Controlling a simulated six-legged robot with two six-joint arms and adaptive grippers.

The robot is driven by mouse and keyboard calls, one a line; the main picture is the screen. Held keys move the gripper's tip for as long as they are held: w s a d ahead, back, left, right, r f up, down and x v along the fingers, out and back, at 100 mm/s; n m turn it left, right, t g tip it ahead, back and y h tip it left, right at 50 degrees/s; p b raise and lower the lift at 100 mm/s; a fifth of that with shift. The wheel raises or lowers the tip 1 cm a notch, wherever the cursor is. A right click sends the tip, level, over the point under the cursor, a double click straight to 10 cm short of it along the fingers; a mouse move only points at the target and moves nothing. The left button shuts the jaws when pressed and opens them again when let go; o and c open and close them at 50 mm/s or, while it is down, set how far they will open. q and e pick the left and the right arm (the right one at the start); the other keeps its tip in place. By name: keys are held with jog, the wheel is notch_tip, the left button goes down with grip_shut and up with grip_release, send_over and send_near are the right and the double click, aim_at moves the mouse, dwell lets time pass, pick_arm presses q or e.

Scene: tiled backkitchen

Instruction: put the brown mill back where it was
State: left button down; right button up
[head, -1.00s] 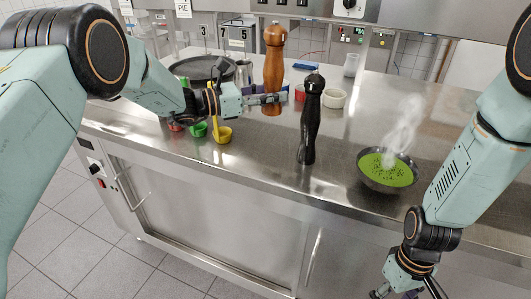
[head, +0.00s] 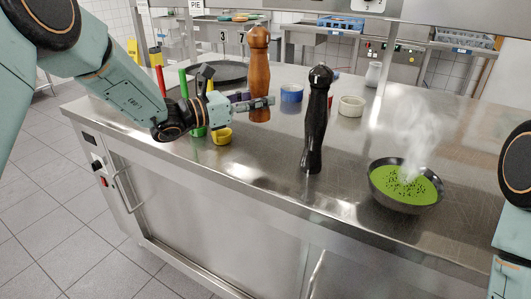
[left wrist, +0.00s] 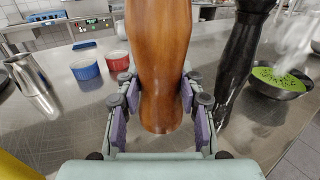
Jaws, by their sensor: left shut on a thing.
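The brown mill (head: 259,68), a tall wooden one, stands upright in the head view, behind and left of the black mill (head: 316,125). My left gripper (head: 258,103) is shut around its lower part. In the left wrist view the mill (left wrist: 158,50) is between the finger pads (left wrist: 158,115), its top cut off by the frame. I cannot tell whether its base touches the counter. The black mill also shows in the left wrist view (left wrist: 240,60), right of the brown one and apart from it. My right gripper is out of view.
On the steel counter (head: 265,150), a steaming bowl of green soup (head: 405,188) is at right. Blue (head: 291,93) and white (head: 351,106) ramekins stand behind. The front middle is clear.

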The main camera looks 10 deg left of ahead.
aim_at(260, 120)
pick_arm(q)
jog(key=f, duration=0.6)
jog(key=shift+w+d+b, duration=0.2)
jog(key=shift+w+b, duration=0.05)
jog(key=shift+b, duration=0.05)
jog(key=shift+s+a+f, duration=0.15)
jog(key=shift+a+f, duration=0.1)
jog(key=shift+f, duration=0.1)
notch_tip(260, 120, down, 3)
jog(key=shift+s+d+b, duration=0.1)
jog(key=shift+s+b, duration=0.05)
jog(key=shift+b, duration=0.15)
jog(key=shift+w+d+f, duration=0.1)
jog(key=shift+w+f, duration=0.1)
jog(key=shift+w, duration=0.1)
jog(key=shift+s, duration=0.3)
jog(key=c, duration=1.3)
grip_release()
jog(key=shift+f+b, duration=0.15)
jog(key=shift+b, duration=0.15)
jog(key=o, duration=0.5)
jog(key=shift+w+f, duration=0.1)
jog(key=shift+w, duration=0.1)
jog(key=shift+c, duration=0.2)
jog(key=shift+s, duration=0.15)
